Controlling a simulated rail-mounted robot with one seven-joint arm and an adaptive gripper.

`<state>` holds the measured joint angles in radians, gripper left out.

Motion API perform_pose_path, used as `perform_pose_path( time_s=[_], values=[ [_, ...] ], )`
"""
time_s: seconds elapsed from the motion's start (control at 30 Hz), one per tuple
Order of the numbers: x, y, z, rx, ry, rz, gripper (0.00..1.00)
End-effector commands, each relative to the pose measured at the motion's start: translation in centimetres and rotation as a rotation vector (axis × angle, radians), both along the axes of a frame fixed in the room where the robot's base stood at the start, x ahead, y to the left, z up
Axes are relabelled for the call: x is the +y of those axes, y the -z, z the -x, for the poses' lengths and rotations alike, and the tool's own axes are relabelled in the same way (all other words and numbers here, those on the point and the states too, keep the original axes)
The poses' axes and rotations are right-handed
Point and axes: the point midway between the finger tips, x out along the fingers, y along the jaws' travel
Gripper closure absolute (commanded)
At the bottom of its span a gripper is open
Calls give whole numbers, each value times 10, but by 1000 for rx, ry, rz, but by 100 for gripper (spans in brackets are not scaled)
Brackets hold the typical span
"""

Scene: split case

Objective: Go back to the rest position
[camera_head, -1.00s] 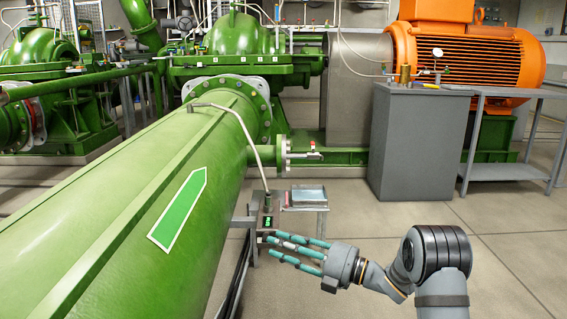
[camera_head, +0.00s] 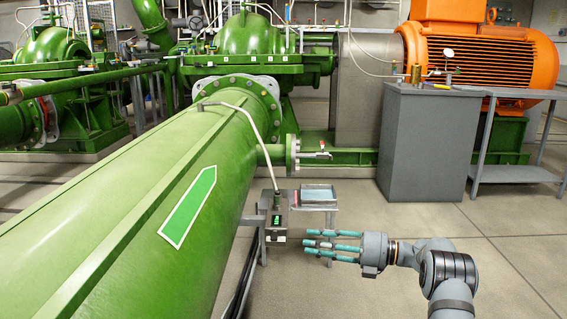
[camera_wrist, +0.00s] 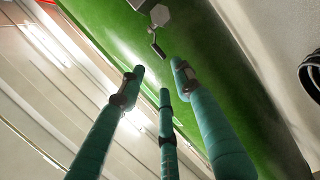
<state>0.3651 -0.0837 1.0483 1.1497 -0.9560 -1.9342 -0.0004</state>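My gripper (camera_head: 322,241) is at the lower middle right of the head view, its teal fingers pointing left. The fingers are spread apart with nothing between them. In the wrist view the three teal fingers (camera_wrist: 163,100) stand apart and empty, with the underside of the green pipe and the ceiling beyond. My gripper is in front of a small metal stand that carries a dark device (camera_head: 275,219) with a green display. The fingertips appear apart from the device.
The large green pipe (camera_head: 130,215) with a green arrow sign (camera_head: 188,207) fills the left. A small tray (camera_head: 319,194) is on the stand. A grey cabinet (camera_head: 425,145) and grey table (camera_head: 500,172) stand at right. The floor (camera_head: 520,255) at lower right is clear.

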Motion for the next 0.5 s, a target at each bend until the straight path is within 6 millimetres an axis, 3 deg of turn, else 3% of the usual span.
perform_pose_path(
  time_s=[0.03,0.2,0.5],
  values=[
    [-10,0,-2,0,17,0,67],
    [15,0,-8,0,12,-1,67],
    [26,0,-12,0,16,-1,67]
  ],
)
